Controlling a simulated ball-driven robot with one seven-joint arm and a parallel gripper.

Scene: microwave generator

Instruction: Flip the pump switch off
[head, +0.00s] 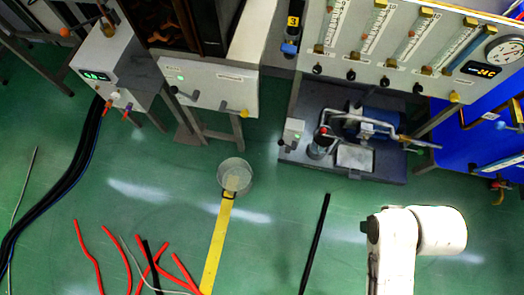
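A pump unit with a blue motor (383,123) and metal pipes sits on a dark base (300,160) at the right of centre. A small light grey box (293,131) stands upright at the left end of this base. It may carry the pump switch, but it is too small to tell its position. A dark cylinder with a red top (321,143) stands beside it. White links of my arm show at the lower right, in front of the pump base. My gripper is not in view.
A panel with flow tubes, a gauge (504,50) and knobs stands above the pump. A grey control cabinet (208,84) is left of it. Red hoses (130,265) and black cables lie left; a black rod (316,240) lies centre.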

